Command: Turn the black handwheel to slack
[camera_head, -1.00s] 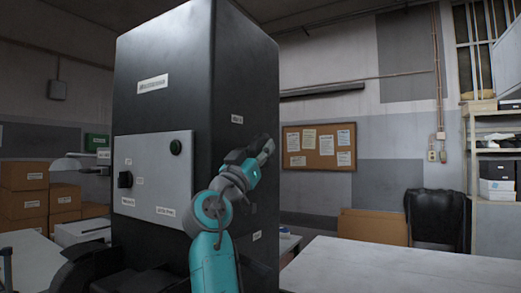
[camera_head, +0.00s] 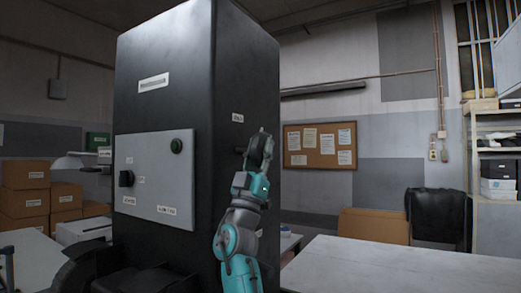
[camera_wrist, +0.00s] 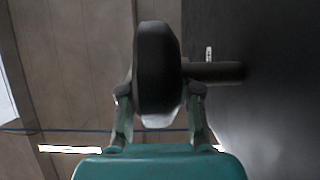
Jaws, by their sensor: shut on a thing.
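The black handwheel (camera_wrist: 157,70) shows edge-on in the wrist view, on a dark shaft (camera_wrist: 218,72) that runs into the black cabinet wall at the right. My gripper (camera_wrist: 158,92) is shut on the handwheel, one finger on each side of it. In the head view, the tall black cabinet (camera_head: 165,60) stands at the centre. My gripper (camera_head: 258,160) is beside its right side face, below a small white label (camera_head: 238,117). The handwheel is hard to make out from the dark fingers there.
A pale table (camera_head: 390,270) lies at the right. Cardboard boxes (camera_head: 25,188) stand at the left. A shelf (camera_head: 495,150) stands far right.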

